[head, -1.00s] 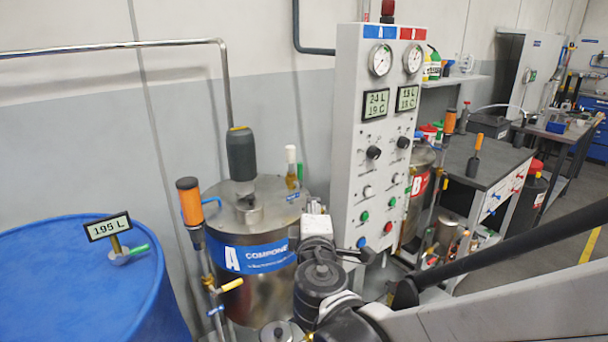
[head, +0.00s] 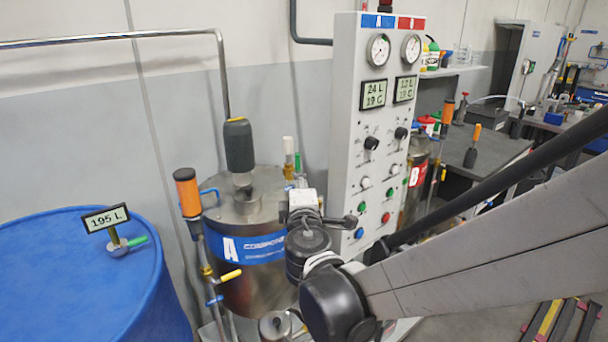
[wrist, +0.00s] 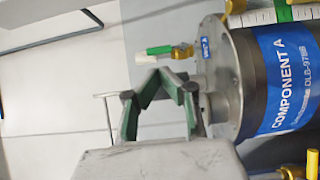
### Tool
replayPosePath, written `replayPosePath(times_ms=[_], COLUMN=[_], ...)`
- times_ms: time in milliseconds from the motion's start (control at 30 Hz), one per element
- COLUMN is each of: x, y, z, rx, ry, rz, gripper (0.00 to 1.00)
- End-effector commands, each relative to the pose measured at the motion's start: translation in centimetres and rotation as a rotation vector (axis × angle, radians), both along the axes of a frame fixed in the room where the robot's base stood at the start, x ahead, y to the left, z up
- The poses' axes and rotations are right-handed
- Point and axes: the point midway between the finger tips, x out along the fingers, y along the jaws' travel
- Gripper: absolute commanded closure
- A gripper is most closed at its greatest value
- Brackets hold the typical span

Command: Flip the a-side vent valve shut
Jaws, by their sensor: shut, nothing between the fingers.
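The a-side vent valve has a green handle and a brass body (wrist: 178,51). It stands on the lid of the Component A tank (wrist: 275,75), beside a small blue tag. The handle runs in line with the brass body, pointing away from the lid. In the head view its green handle (head: 298,162) shows at the lid's back right. My gripper (wrist: 161,77) is shut and empty, its green-padded fingers just beside the handle in the wrist view. A pale piece shows behind the fingertips. Contact with the valve cannot be told. In the head view the fingers are hidden.
The control panel (head: 349,150) stands close to the right of the tank. An orange-topped cylinder (head: 188,192) and a blue drum (head: 75,265) are on the left. A dark motor (head: 239,146) rises from the lid. The wall is behind.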

Motion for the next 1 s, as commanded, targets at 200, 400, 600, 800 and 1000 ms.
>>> replayPosePath(times_ms=[200, 400, 600, 800, 1000], x=[4.2, 6.8, 8.0, 8.2, 8.1], y=[0.2, 0.4, 0.5, 0.6, 0.6], z=[0.0, 0.0, 0.0, 0.0, 0.0], rx=[0.0, 0.0, 0.0, 0.0, 0.001], ry=[0.0, 0.0, 0.0, 0.0, 0.001], rz=[-0.002, -0.001, 0.0, 0.0, 0.0], gripper=[1.0, 1.0, 1.0, 1.0, 1.0])
